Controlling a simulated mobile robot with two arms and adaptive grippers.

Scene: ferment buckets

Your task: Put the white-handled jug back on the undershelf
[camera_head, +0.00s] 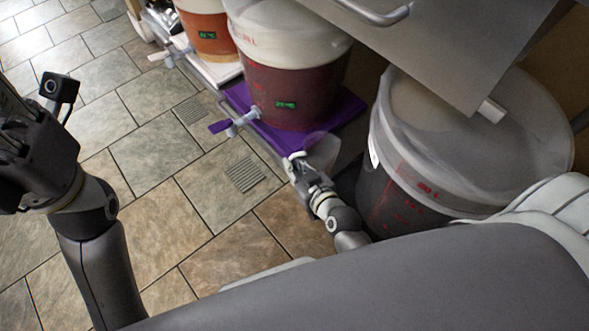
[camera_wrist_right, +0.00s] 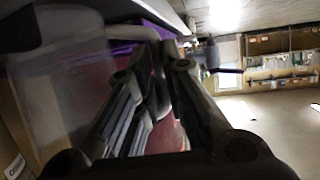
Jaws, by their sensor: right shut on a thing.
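My right gripper (camera_head: 298,163) is shut on the jug, a clear, see-through vessel (camera_head: 324,146) beside the purple mat. The jug's clear body (camera_wrist_right: 70,95) fills the left of the right wrist view, and a pale handle bar (camera_wrist_right: 128,36) runs beyond the fingers. The fingers hide part of the handle, and the exact contact is dim. I cannot make out a bare undershelf for certain; the space under the grey bench (camera_head: 450,35) is dark. My left arm's dark gripper housing is at the left edge of the head view, its fingertips not clearly shown.
A bucket of dark red liquid (camera_head: 295,85) stands on the purple mat (camera_head: 345,108), its tap (camera_head: 237,122) facing the tiles. A large grey-lidded bucket (camera_head: 400,165) stands close right of the jug. An amber bucket (camera_head: 208,35) is farther back. Tiled floor at left is clear.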

